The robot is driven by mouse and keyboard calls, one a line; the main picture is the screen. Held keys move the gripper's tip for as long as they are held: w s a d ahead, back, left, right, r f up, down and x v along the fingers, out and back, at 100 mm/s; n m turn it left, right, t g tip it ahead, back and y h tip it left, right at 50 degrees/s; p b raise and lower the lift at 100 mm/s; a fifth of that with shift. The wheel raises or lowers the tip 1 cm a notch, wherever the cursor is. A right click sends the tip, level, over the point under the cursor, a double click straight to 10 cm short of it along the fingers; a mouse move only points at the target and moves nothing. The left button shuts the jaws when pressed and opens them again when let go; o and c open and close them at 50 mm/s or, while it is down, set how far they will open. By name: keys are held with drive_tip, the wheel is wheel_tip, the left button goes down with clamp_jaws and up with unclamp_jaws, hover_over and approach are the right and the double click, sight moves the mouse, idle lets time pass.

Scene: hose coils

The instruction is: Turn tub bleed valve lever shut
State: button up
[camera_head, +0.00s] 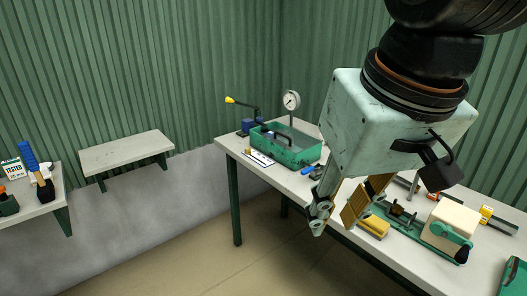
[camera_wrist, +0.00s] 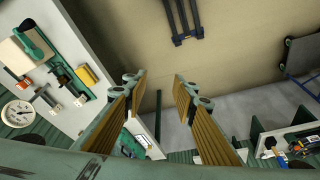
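A green tub (camera_head: 300,150) stands on the long table, with a round pressure gauge (camera_head: 291,100) above it. A small blue lever-like piece (camera_head: 308,170) lies at the tub's near right corner. I cannot tell for sure whether it is the bleed valve lever. My gripper (camera_head: 337,214) hangs in front of the table edge, to the right of and nearer than the tub. Its two fingers are spread and nothing is between them. In the wrist view my gripper (camera_wrist: 161,80) is also open, pointing over bare floor. The gripper body hides part of the table.
A blue pump (camera_head: 249,125) with a yellow-tipped handle (camera_head: 231,100) stands behind the tub. A yellow block (camera_head: 373,224) and a cream box with a green lever (camera_head: 450,226) lie right of my gripper. A bare wall shelf (camera_head: 125,152) is at left.

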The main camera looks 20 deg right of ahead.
drive_tip(key=w+d+r+m+p, duration=0.2)
drive_tip(key=w+r+p, duration=0.1)
drive_tip(key=w, duration=0.5)
drive_tip(key=w+d+r+m+p, duration=0.1)
drive_tip(key=w+r+p, duration=0.2)
drive_tip(key=w, duration=0.4)
drive_tip(key=m+g+p, duration=0.4)
drive_tip(key=m+p, duration=0.5)
drive_tip(key=p, duration=0.9)
hover_over(308, 169)
wheel_tip(308, 169, down, 18)
drive_tip(key=shift+a+f, duration=0.15)
drive_tip(key=shift+f, duration=0.05)
drive_tip(key=shift+f, duration=0.1)
drive_tip(key=shift+f+p, duration=0.65)
drive_tip(key=shift+f, duration=6.1)
drive_tip(key=shift+c, duration=0.4)
